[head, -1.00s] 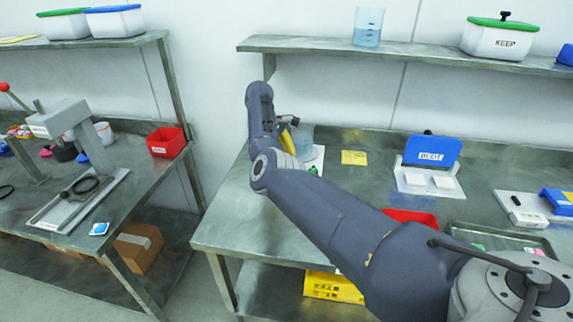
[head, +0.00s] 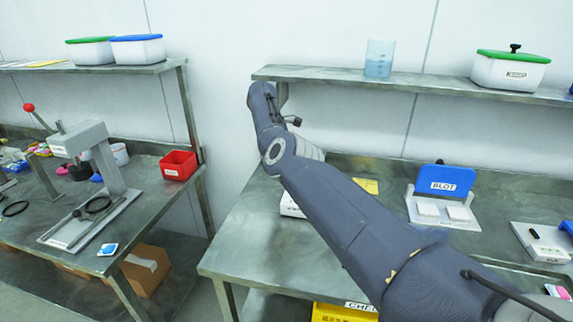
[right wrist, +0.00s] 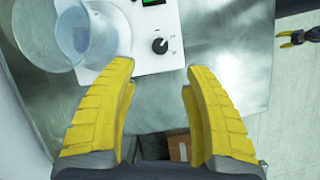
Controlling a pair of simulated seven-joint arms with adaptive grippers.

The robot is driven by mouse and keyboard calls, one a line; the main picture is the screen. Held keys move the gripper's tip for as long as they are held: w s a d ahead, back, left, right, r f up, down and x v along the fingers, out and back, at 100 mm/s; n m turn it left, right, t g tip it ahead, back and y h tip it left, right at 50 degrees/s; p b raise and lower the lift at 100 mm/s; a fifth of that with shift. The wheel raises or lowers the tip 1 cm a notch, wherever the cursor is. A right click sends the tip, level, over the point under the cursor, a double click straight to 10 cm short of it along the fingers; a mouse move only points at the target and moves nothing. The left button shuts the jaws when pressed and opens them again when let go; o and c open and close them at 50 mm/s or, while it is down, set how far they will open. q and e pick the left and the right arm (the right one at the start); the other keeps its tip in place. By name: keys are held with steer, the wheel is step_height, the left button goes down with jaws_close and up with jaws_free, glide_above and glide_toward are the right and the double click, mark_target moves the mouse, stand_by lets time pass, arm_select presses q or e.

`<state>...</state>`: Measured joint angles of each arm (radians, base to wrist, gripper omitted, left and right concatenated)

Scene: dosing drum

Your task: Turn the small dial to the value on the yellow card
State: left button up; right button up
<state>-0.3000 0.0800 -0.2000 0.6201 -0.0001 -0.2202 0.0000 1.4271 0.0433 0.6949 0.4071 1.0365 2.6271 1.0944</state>
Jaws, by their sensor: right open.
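The small dial (right wrist: 160,46) is a black knob with a light pointer line on a white device base (right wrist: 150,65) in the right wrist view. Its scale marks are too small to read. A clear drum (right wrist: 75,30) sits on the base beside it. My right gripper (right wrist: 158,95) is open and empty, its yellow fingers apart and pointing towards the base, not touching the dial. In the head view my right arm hides most of the device; the base's edge (head: 291,206) shows. The yellow card (head: 366,186) lies behind my arm, unreadable.
A green display (right wrist: 153,2) sits on the base near the dial. A blue BLOT stand (head: 444,180) with white pads is to the right on the bench. A shelf (head: 420,86) with a beaker (head: 379,58) hangs above. Bare bench lies left of the base.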

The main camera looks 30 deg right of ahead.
steer(key=w+a+r+n+t+y, duration=0.2)
steer(key=a+r+t, duration=0.1)
steer(key=a+r, duration=0.15)
steer(key=s+d+r+n+t, duration=0.1)
steer(key=s+d+n, duration=0.6)
steer(key=n, duration=0.1)
steer(key=shift+y, duration=0.3)
steer(key=f, duration=1.1)
steer(key=w+f, duration=0.1)
steer(key=f, duration=0.5)
steer(key=shift+a, duration=0.1)
steer(key=shift+r, duration=0.1)
steer(key=shift+c, duration=0.4)
steer(key=shift+w, duration=0.1)
jaws_close()
